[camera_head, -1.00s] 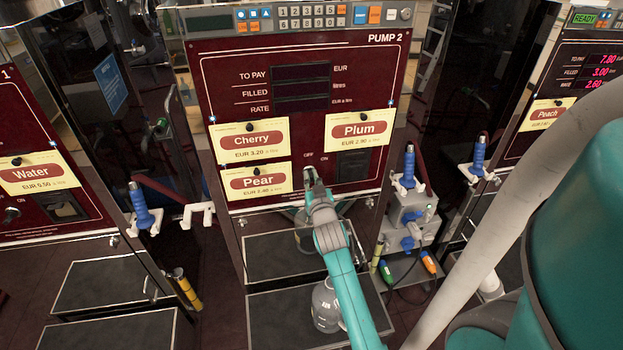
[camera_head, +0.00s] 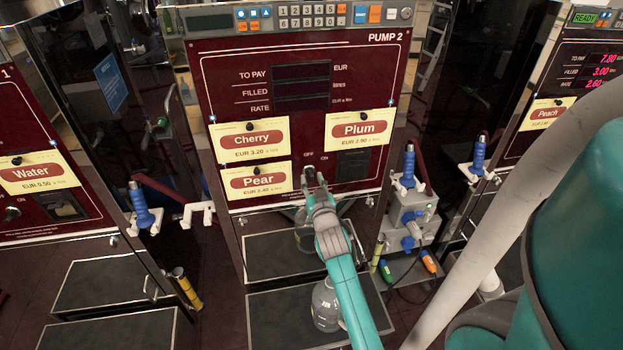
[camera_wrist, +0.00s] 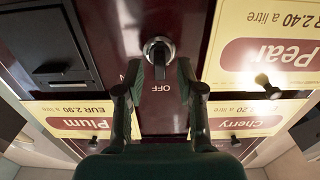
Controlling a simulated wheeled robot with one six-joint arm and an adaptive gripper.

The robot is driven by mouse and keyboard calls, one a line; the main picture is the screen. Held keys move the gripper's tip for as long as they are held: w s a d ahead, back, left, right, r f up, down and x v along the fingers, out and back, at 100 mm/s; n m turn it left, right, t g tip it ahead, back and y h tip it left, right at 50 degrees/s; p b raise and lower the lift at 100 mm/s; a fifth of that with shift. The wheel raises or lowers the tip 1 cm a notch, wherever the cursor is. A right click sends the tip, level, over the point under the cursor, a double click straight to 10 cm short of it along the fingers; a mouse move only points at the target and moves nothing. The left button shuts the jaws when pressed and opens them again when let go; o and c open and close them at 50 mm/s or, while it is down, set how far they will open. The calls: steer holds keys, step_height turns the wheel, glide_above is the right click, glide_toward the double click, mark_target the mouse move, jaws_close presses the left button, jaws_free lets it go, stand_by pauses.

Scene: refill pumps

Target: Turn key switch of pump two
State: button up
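The key switch of pump two (camera_wrist: 158,50) is a round silver collar with a dark, narrow key handle, in the upper middle of the wrist view. The handle lies in line with the OFF mark (camera_wrist: 162,88); the ON mark is mostly hidden by a finger. The switch also shows small in the head view (camera_head: 308,172), low on the dark red panel of pump two (camera_head: 230,75). My gripper (camera_wrist: 159,73) is open, with one finger on each side of the handle's line. It also shows in front of the switch in the head view (camera_head: 313,186). I cannot tell whether it touches.
Price cards for Cherry (camera_head: 252,155), Pear (camera_head: 240,195) and Plum (camera_head: 340,145) surround the switch. A dark recessed slot (camera_wrist: 52,45) is beside it. The pump's displays (camera_head: 301,88) are dark. Blue nozzles (camera_head: 408,165) hang at the right. A glass jug (camera_head: 325,305) stands below.

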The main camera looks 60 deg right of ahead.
steer(key=v, duration=1)
steer(key=shift+s, duration=0.15)
steer(key=s+a+f+n+t+y, duration=0.2)
steer(key=s+a+f+n+y, duration=0.1)
steer(key=a, duration=0.8)
steer(key=s+a+f+n+t+y, duration=0.1)
steer(key=s+a+f+n+y, duration=0.2)
steer(key=a, duration=0.8)
steer(key=s+a+r+n+y, duration=0.3)
steer(key=s+a+y, duration=0.4)
steer(key=s+a, duration=0.6)
steer(key=s, duration=0.3)
steer(key=shift+s+a+n+y, duration=0.25)
steer(key=shift+s+n+y, duration=0.1)
steer(key=shift+n+y, duration=0.05)
